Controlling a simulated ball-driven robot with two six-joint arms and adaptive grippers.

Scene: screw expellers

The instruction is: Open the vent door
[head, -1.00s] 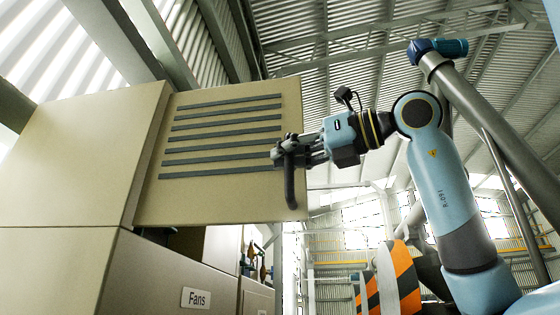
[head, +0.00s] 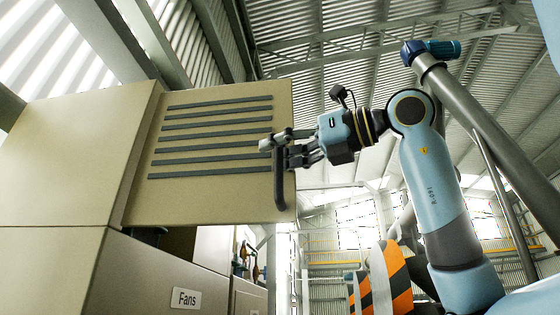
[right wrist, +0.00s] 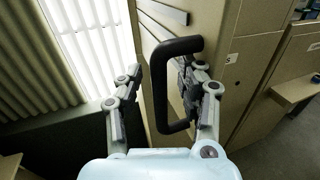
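The vent door (head: 215,198) is a beige panel with several dark slats. In the head view it stands swung out from the beige cabinet, with a gap and machine parts visible below it. Its dark handle (head: 280,185) is on the door's right edge. My right gripper (head: 270,148) is at the handle's upper part. In the right wrist view, the right gripper's fingers (right wrist: 168,80) are spread apart with the handle (right wrist: 160,100) between them, nearer the right finger. The fingers are not closed on it. My left gripper is not in view.
An orange and black striped panel (head: 395,280) stands below my right arm. A corrugated wall (right wrist: 70,50) shows beyond the door in the right wrist view.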

